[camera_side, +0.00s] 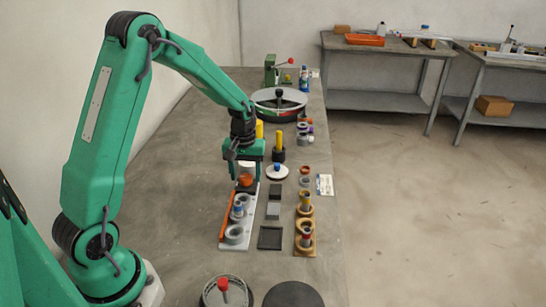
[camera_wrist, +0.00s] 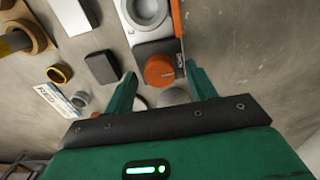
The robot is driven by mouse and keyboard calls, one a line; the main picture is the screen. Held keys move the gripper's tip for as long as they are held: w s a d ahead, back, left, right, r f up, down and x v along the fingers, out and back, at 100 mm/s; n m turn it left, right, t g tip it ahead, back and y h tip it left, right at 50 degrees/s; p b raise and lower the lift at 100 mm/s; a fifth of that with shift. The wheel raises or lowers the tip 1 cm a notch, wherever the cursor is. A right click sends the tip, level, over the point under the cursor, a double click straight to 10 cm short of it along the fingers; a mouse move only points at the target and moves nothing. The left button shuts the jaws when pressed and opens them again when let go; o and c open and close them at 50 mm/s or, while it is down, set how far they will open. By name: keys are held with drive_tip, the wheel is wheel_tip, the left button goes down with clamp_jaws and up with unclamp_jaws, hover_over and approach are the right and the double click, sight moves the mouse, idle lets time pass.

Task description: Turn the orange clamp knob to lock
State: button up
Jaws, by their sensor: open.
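The orange clamp knob (camera_wrist: 159,70) is a round cap at the end of the jig in the wrist view. In the side view the knob (camera_side: 245,180) shows just under my gripper (camera_side: 246,178). My gripper (camera_wrist: 160,72) is open, with one green finger on each side of the knob in the wrist view. I cannot tell whether either finger touches it. The pale jig plate (camera_side: 228,244) carries grey ring-shaped seats (camera_side: 236,233) and an orange bar (camera_side: 226,213) along its left side. The jig's far end is partly hidden by my gripper.
Tan holders (camera_side: 304,238) with upright parts stand further right. A white-topped disc (camera_side: 277,172) and yellow-handled tools (camera_side: 279,142) stand near my gripper. A round dish (camera_side: 225,291) stands in front.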

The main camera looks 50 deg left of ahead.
drive_tip(key=shift+f, duration=0.4)
drive_tip(key=c, duration=1)
